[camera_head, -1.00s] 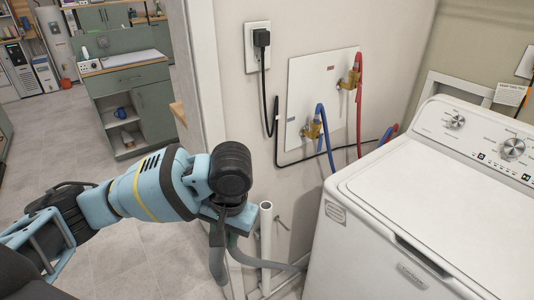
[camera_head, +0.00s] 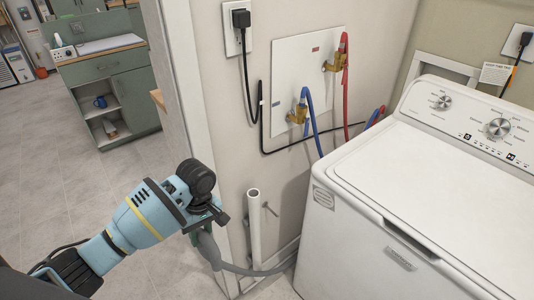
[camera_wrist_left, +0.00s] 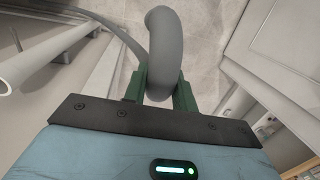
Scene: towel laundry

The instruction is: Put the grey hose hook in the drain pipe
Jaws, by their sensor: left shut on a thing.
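The grey hose hook (camera_head: 208,250) is held in my left gripper (camera_head: 206,222), left of the drain pipe and apart from it. In the left wrist view, the hook (camera_wrist_left: 165,48) curves up between the two green fingers of my left gripper (camera_wrist_left: 162,92), which is shut on it. The white drain pipe (camera_head: 254,228) stands upright by the wall, its open top higher in the head view than the hook. A white pipe with an open end, likely the drain pipe (camera_wrist_left: 22,70), shows at the left of the left wrist view. My right gripper is not in view.
The white washing machine (camera_head: 410,190) stands right of the pipe. The grey hose runs low from the hook toward it. Red and blue supply hoses (camera_head: 314,122) hang on the wall behind. A wall edge (camera_head: 172,90) rises behind my left arm. Open floor lies left.

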